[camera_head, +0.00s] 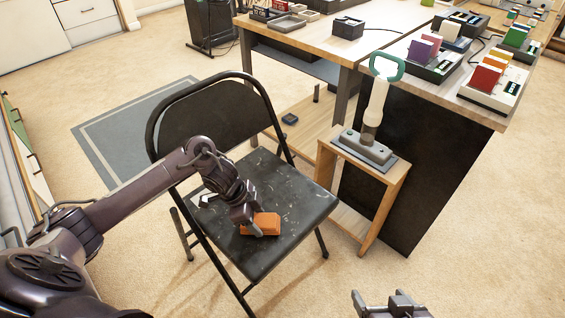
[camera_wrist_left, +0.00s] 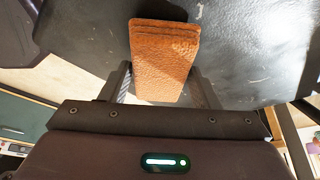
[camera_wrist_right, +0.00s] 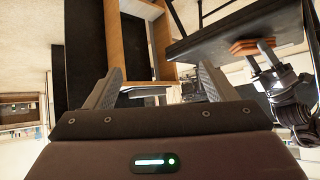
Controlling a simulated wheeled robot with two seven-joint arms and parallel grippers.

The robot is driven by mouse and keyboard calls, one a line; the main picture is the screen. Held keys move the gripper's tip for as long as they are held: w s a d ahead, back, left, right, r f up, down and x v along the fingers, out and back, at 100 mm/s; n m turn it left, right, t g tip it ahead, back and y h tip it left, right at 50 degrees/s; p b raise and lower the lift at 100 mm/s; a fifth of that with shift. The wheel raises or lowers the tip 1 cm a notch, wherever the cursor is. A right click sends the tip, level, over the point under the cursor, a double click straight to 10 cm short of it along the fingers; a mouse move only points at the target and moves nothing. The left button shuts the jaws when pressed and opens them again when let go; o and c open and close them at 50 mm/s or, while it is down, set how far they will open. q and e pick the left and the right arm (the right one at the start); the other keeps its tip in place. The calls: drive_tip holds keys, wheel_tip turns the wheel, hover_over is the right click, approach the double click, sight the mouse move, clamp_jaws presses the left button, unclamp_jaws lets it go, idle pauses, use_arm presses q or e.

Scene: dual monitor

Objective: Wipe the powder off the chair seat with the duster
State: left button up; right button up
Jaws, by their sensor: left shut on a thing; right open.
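A black folding chair stands in the middle of the head view, and its dark seat (camera_head: 290,190) carries pale powder specks and streaks. The seat also shows in the left wrist view (camera_wrist_left: 250,50), with whitish smears. The duster is an orange-brown block (camera_head: 262,224) near the front of the seat; it fills the middle of the left wrist view (camera_wrist_left: 165,60). My left gripper (camera_head: 252,228) is shut on the duster, with a finger on each side. Whether the duster touches the seat I cannot tell. My right gripper (camera_wrist_right: 150,82) is open and empty, low at the front of the head view (camera_head: 385,300).
A small wooden stand (camera_head: 372,215) with a grey and white device (camera_head: 375,110) is right of the chair. A desk (camera_head: 330,38) with several coloured boxes stands behind. The chair backrest (camera_head: 215,125) rises behind the seat. Carpet is clear at front right.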

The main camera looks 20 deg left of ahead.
use_arm(q)
drive_tip(key=shift+r, duration=0.6)
drive_tip(key=shift+r+p, duration=0.25)
drive_tip(key=shift+p, duration=0.1)
drive_tip(key=shift+r+p, duration=0.5)
drive_tip(key=shift+p, duration=0.05)
drive_tip(key=shift+r, duration=0.25)
drive_tip(key=shift+r+p, duration=0.95)
drive_tip(key=shift+p, duration=0.3)
drive_tip(key=shift+r+p, duration=1.2)
drive_tip(key=shift+p, duration=0.05)
use_arm(e)
drive_tip(key=s+d+f+m+g+h, duration=0.1)
drive_tip(key=s+d+f+g+h, duration=0.1)
drive_tip(key=s+d+g+h, duration=0.2)
drive_tip(key=s+d+g, duration=0.3)
drive_tip(key=s+d, duration=0.2)
drive_tip(key=d, duration=0.1)
drive_tip(key=shift+d+f, duration=0.25)
use_arm(q)
drive_tip(key=shift+r, duration=0.1)
